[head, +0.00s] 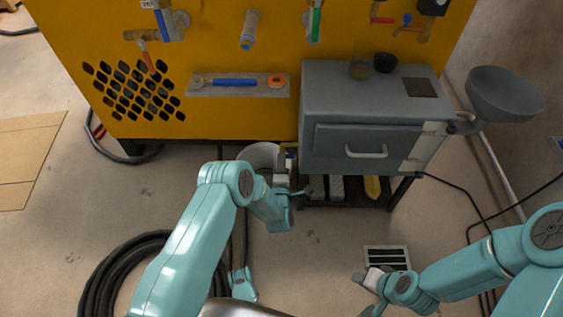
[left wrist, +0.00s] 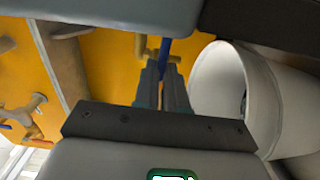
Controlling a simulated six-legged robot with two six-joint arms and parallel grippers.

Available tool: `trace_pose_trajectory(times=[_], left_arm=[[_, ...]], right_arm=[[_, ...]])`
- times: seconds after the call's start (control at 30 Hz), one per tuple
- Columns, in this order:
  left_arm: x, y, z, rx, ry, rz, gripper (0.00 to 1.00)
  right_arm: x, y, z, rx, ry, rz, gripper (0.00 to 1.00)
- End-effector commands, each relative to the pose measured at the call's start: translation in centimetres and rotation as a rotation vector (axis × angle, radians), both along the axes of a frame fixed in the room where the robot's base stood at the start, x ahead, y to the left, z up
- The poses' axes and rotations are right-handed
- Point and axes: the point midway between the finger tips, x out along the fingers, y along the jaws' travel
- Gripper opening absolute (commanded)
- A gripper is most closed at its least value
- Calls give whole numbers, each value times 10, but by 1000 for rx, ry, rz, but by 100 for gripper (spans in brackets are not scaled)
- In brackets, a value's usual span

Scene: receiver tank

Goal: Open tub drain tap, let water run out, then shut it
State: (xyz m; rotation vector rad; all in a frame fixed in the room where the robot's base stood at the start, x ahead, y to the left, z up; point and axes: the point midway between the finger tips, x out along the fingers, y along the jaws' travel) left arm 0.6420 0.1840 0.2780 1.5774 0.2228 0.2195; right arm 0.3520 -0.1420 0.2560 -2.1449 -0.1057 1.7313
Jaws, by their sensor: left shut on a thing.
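My left gripper (head: 284,167) is low in front of the yellow panel, beside the white tub (head: 262,153). In the left wrist view its two fingers (left wrist: 163,78) are shut on the blue tap lever (left wrist: 165,48). Brass pipework (left wrist: 141,46) of the tap shows just behind the lever. The white tub also shows in the left wrist view (left wrist: 217,85), to the right of the fingers, with its round mouth facing the tap. The tap's outlet and any water are hidden. My right gripper (head: 368,288) is over the floor at lower right, apart from the tap; its jaw gap is unclear.
A grey cabinet (head: 355,140) stands close right of my left gripper, with a shelf underneath. A grey bowl (head: 505,95) juts out at right. Black hose coils (head: 120,270) lie at lower left. A floor grate (head: 388,257) is near my right gripper. The middle floor is mostly clear.

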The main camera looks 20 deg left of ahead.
Motion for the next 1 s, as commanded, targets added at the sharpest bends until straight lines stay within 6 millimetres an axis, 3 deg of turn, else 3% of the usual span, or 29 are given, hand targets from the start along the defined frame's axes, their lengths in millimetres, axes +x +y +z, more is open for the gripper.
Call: trace_pose_trajectory(times=[0.57, 0.6, 0.67, 1.0], left_arm=[[-1, -2, -2, -35, -5, -5, 0], [-1, -2, -2, -35, -5, -5, 17], [-1, -2, -2, -34, -5, -5, 36], [-3, -2, 0, -33, -6, -2, 36]], right_arm=[[0, 0, 0, 0, 0, 0, 43], [0, 0, 0, 0, 0, 0, 43], [0, 0, 0, 0, 0, 0, 43], [-1, 0, 2, 0, 2, 1, 43]])
